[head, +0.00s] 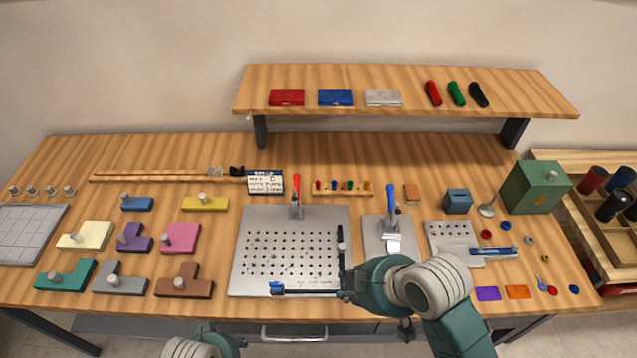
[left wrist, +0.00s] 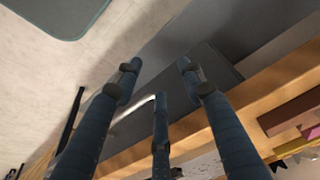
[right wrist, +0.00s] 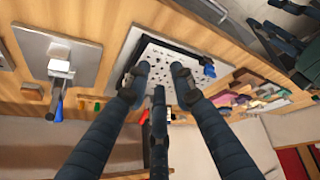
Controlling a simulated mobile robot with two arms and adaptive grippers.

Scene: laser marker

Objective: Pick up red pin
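The red pin (head: 319,185) stands at the left end of a small wooden rack (head: 346,192) at the back middle of the bench, beside several pins of other colours. My right gripper (head: 350,283) is above the front right corner of the perforated metal plate (head: 245,275), well in front of the rack. In the right wrist view its fingers (right wrist: 160,72) are spread and empty over the plate. My left gripper (left wrist: 159,70) is open and empty; its wrist view shows floor and the bench's front edge. In the head view only part of the left arm shows at the bottom edge.
The raised shelf (head: 400,78) stands behind. Colored blocks lie left, small parts right.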

